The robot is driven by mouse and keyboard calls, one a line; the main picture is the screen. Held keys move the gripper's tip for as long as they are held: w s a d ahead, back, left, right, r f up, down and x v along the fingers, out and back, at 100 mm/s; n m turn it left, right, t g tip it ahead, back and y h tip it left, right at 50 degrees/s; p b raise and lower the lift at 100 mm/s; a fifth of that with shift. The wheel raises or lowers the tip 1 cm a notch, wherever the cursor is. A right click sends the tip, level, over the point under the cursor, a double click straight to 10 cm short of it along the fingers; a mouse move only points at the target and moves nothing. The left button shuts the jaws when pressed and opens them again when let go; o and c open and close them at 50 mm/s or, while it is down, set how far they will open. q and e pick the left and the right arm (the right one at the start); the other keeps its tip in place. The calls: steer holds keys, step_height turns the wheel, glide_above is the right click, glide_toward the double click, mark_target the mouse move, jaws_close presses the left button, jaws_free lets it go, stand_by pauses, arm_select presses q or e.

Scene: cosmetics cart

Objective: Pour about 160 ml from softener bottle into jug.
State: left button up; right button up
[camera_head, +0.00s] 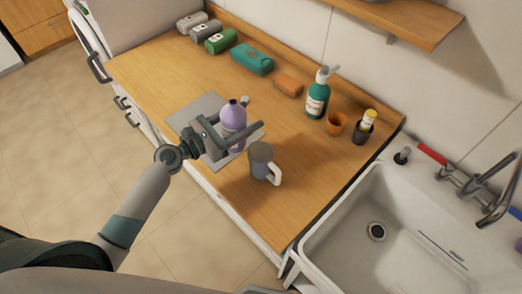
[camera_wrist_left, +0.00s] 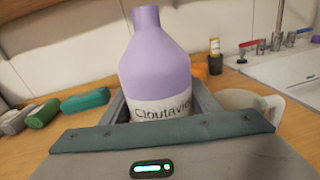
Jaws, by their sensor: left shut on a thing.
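The softener bottle (camera_head: 234,115) is lilac with a dark open mouth and stands about upright over the grey mat (camera_head: 193,109) on the wooden counter. In the left wrist view the bottle (camera_wrist_left: 154,62) shows a white label with dark lettering. My left gripper (camera_head: 236,136) is shut on the bottle's body, a finger on each side. I cannot tell whether the bottle's base touches the mat. The jug (camera_head: 261,160), grey with a white handle, stands just right of the bottle near the counter's front edge; it shows partly in the left wrist view (camera_wrist_left: 238,100). My right gripper is not in view.
A green pump bottle (camera_head: 317,97), an orange cup (camera_head: 336,123) and a dark holder (camera_head: 362,131) stand behind the jug. Several packs (camera_head: 221,40) and an orange block (camera_head: 289,85) line the back. A white sink (camera_head: 390,225) lies right.

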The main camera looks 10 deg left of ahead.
arm_select(q)
steer(key=m+y+b, duration=0.1)
steer(key=m+b, duration=0.1)
steer(key=m, duration=0.1)
steer(key=f+m+b, duration=0.1)
steer(key=m+b, duration=0.1)
steer(key=m, duration=0.2)
steer(key=a+m+y+b, duration=0.1)
steer(key=m+b, duration=0.1)
steer(key=m, duration=0.2)
steer(key=shift+w+f+y, duration=0.25)
steer(key=shift+y, duration=0.05)
steer(key=shift+w+a+m+b, duration=0.1)
steer(key=shift+a+m+b, duration=0.1)
steer(key=shift+m+b, duration=0.4)
steer(key=shift+d+r+p, duration=0.1)
steer(key=shift+r+p, duration=0.5)
steer(key=shift+p, duration=0.15)
steer(key=shift+d, duration=0.1)
